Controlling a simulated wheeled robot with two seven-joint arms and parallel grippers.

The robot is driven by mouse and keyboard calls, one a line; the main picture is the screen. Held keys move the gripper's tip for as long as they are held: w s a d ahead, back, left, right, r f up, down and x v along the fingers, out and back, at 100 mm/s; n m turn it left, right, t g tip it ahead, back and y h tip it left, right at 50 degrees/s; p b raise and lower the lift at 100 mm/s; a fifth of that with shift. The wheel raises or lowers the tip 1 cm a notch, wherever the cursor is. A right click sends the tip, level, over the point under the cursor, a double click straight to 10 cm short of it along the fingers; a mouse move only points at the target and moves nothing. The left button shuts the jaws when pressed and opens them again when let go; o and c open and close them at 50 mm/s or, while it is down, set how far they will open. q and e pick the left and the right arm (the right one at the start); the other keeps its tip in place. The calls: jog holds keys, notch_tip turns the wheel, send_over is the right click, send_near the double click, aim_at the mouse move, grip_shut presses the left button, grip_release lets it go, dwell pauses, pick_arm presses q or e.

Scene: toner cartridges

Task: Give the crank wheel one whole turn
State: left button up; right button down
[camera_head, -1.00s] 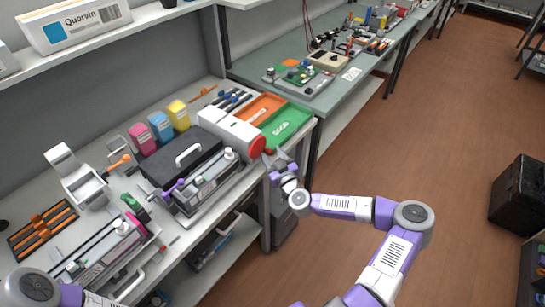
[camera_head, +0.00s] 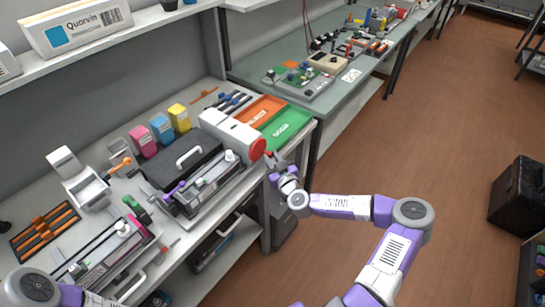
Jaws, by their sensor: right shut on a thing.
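The crank wheel (camera_head: 258,148) is a red disc on the right end of a long white machine (camera_head: 228,130) on the workbench. My right gripper (camera_head: 269,158) is at the wheel's right side, shut on the wheel's crank handle. The fingers largely hide the handle.
Green (camera_head: 288,127) and orange (camera_head: 262,108) trays lie behind the machine. A black case (camera_head: 182,155) with a white handle and a toner cartridge (camera_head: 208,183) stand in front of it. Pink, blue and yellow bottles stand left. Open floor lies right of the bench.

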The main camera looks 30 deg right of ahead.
jog(key=shift+s+a+r+m+g+p, duration=0.1)
jog(key=shift+a+r+m+g+p, duration=0.1)
jog(key=shift+m+g+p, duration=0.65)
jog(key=shift+s+a+r+m+g+y+p, duration=0.2)
jog(key=shift+a+r+m+g+y+p, duration=0.25)
jog(key=shift+m+g+y+p, duration=1.05)
jog(key=shift+s+a+r+m+g+y+p, duration=0.5)
jog(key=shift+m+y+p, duration=0.8)
jog(key=shift+m+y, duration=1.45)
jog(key=shift+w+a+r+m+g+y+p, duration=0.15)
jog(key=shift+a+m+g+y+p, duration=0.9)
jog(key=shift+m, duration=1.95)
jog(key=shift+s+d+p, duration=0.1)
jog(key=shift+d+p, duration=0.3)
jog(key=c, duration=0.9)
grip_release()
jog(key=shift+t, duration=0.3)
